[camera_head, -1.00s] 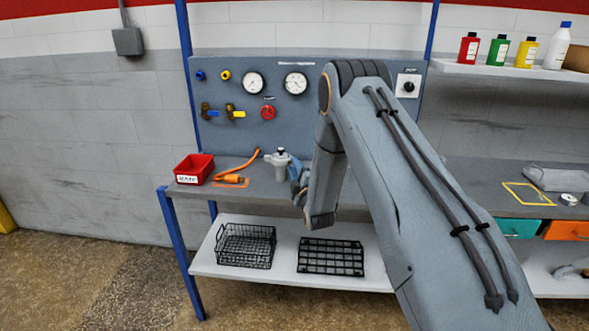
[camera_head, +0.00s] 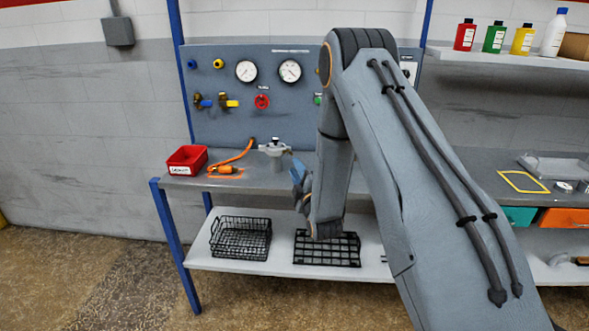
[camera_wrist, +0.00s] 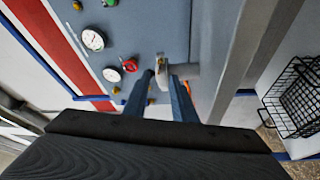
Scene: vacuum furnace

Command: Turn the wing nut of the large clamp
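A small dark knob shows on top. The wing nut is too small to make out clearly. My gripper (camera_head: 298,172) has blue fingers and is just right of and in front of the fitting, with a small gap in the head view. In the wrist view, my gripper (camera_wrist: 161,80) has its two fingers apart, and the fitting (camera_wrist: 183,69) shows beyond and between the tips. I see nothing held. My arm hides part of the bench and panel.
The gauge panel (camera_head: 225,135) rises behind.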

